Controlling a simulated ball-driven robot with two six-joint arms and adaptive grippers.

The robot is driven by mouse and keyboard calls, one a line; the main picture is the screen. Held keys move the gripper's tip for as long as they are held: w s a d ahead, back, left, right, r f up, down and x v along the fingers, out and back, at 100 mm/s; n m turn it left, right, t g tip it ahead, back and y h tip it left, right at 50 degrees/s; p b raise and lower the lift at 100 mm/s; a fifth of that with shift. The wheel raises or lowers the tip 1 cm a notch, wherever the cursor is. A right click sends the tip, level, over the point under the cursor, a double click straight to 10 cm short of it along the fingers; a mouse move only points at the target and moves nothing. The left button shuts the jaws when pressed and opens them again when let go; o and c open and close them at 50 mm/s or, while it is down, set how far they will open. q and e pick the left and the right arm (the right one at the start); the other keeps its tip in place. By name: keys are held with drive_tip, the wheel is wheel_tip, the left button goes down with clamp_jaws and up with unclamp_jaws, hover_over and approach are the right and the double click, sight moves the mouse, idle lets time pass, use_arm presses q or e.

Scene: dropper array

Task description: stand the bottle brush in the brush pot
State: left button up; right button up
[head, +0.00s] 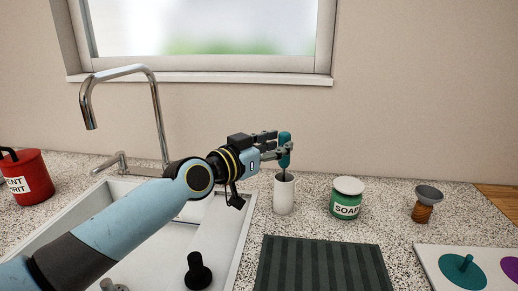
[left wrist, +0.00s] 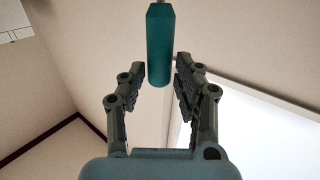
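The bottle brush has a teal handle (head: 285,146) that stands upright above the white brush pot (head: 284,196). Its thin dark stem goes down into the mouth of the pot; the brush's lower end is hidden inside. My left gripper (head: 279,145) is at the handle, coming from the left. In the left wrist view, the teal handle (left wrist: 160,45) lies between the fingertips of the left gripper (left wrist: 160,82), with a narrow gap showing on each side, so the fingers look open around it. My right gripper is not in view.
Right of the pot stand a green soap jar (head: 345,203) and a small brown brush with a grey top (head: 425,204). A dark ribbed mat (head: 322,268) lies in front. The sink (head: 237,236) and tap (head: 158,110) are left, with a red canister (head: 27,178) beyond.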

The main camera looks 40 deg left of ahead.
use_arm(q)
drive_tip(key=s+a+p, duration=0.1)
drive_tip(key=s, duration=0.6)
drive_tip(key=shift+r, duration=0.15)
